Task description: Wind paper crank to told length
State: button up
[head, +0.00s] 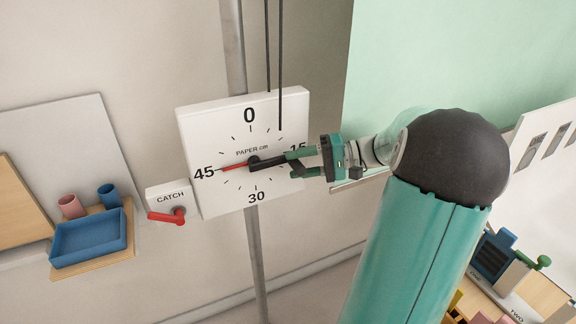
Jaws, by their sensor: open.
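The white paper dial (225,130) is marked "PAPER cm" with 0 at top, 30 at bottom and 45 at left. The 15 at right is partly hidden by my gripper. A red pointer (232,168) runs left from the dark hub, toward the 45. A black crank (268,160) reaches right from the hub toward my gripper (291,165). My gripper is open in front of the dial's right side, its fingers pointing left at the crank's outer end. I cannot tell whether they touch it.
A white CATCH box (166,197) with a red lever (168,216) sits left of the dial. Farther left, a wooden shelf (125,245) holds a blue tray (88,240) and two cups. A grey pole (258,270) runs behind the dial. Props stand at lower right.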

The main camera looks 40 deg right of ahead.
jog(key=shift+x, duration=1.4)
grip_shut()
